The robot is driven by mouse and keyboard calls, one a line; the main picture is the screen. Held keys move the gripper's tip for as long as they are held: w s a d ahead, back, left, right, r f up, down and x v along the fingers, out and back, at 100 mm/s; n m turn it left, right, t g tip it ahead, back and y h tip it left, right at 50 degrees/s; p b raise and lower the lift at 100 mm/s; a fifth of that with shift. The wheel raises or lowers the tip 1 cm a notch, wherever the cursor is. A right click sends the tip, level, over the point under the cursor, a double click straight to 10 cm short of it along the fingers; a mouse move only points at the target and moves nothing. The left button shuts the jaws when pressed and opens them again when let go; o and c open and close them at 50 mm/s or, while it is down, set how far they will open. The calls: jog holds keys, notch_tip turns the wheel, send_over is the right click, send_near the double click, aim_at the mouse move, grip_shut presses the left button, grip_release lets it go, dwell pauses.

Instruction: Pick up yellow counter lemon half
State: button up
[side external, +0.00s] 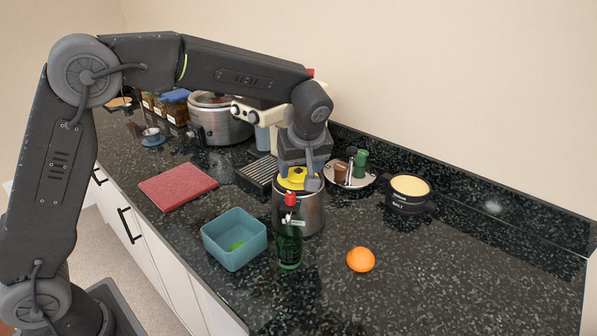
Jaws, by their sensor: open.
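My gripper (303,178) points down over a steel canister (312,213) in the middle of the counter. The jaws look apart, but the fingertips are partly hidden. A bright yellow piece (296,178) shows at the canister's top, right by the gripper. I cannot tell whether it is the lemon half, or whether the gripper touches it. No other clear lemon half shows on the counter.
A green bottle with a red top (290,240) stands in front of the canister. Nearby are a teal bin (222,257) with a green piece inside, an orange (361,259), a black tub (408,203) and a red board (178,186). The right counter is clear.

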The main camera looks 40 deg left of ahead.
jog(key=shift+w+a+f, duration=0.1)
jog(key=shift+a+f, duration=0.05)
jog(key=shift+f, duration=0.3)
jog(key=c, duration=0.6)
jog(key=shift+r, duration=0.1)
jog(key=shift+c, duration=0.2)
